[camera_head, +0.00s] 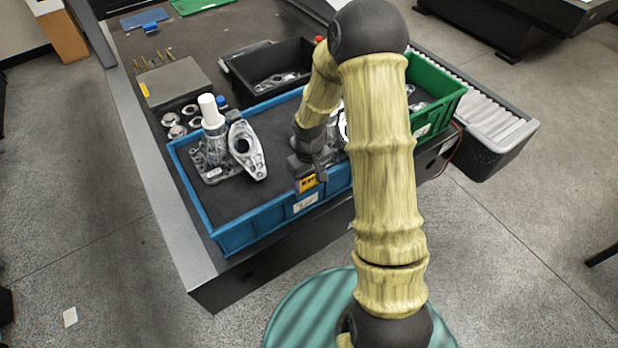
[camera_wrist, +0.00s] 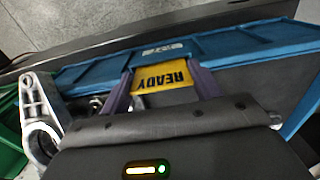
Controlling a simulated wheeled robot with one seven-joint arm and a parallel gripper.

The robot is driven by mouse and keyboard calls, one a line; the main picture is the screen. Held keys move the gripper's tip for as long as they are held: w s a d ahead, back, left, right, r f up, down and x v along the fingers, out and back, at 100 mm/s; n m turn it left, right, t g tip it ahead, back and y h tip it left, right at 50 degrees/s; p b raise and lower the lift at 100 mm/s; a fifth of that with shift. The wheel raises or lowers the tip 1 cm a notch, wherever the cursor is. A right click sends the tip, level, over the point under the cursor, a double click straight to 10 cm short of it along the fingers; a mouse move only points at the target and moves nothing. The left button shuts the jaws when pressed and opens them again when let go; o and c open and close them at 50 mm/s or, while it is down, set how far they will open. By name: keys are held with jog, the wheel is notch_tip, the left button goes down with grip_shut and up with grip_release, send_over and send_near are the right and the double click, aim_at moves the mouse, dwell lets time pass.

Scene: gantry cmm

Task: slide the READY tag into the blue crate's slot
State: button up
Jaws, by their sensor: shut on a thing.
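The yellow READY tag (camera_wrist: 166,77) is between the two fingers of my gripper (camera_wrist: 160,80) in the wrist view, its black lettering upside down there. In the head view the tag (camera_head: 307,183) shows small and yellow at the near wall of the blue crate (camera_head: 240,236), below my gripper (camera_head: 312,172). My gripper is shut on the tag. The tag overlaps the crate's rim in both views. The slot itself is hidden, and I cannot tell whether the tag is inside it. A white label (camera_head: 305,203) is on the crate wall just below the tag.
Metal castings (camera_head: 245,150) and a white cylinder (camera_head: 210,110) stand in the crate's left part. A green crate (camera_head: 436,115) is at its right, a black tray (camera_head: 237,80) behind it. A grey block (camera_head: 172,82) and metal rings are at the back left.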

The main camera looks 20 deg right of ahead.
aim_at(309, 177)
jog(key=shift+f+b, duration=0.4)
jog(key=shift+f, duration=0.2)
dwell(0.5)
jog(key=o, duration=1.3)
jog(key=shift+c, duration=0.2)
jog(key=shift+r, duration=0.1)
jog(key=shift+w+r+p, duration=0.1)
jog(key=shift+r+p, duration=0.55)
jog(key=shift+s+r+p, duration=0.2)
jog(key=shift+r+p, duration=0.25)
jog(key=shift+r, duration=0.1)
jog(key=shift+w+r+p, duration=0.15)
jog(key=shift+r+p, duration=1.75)
jog(key=shift+r, duration=0.35)
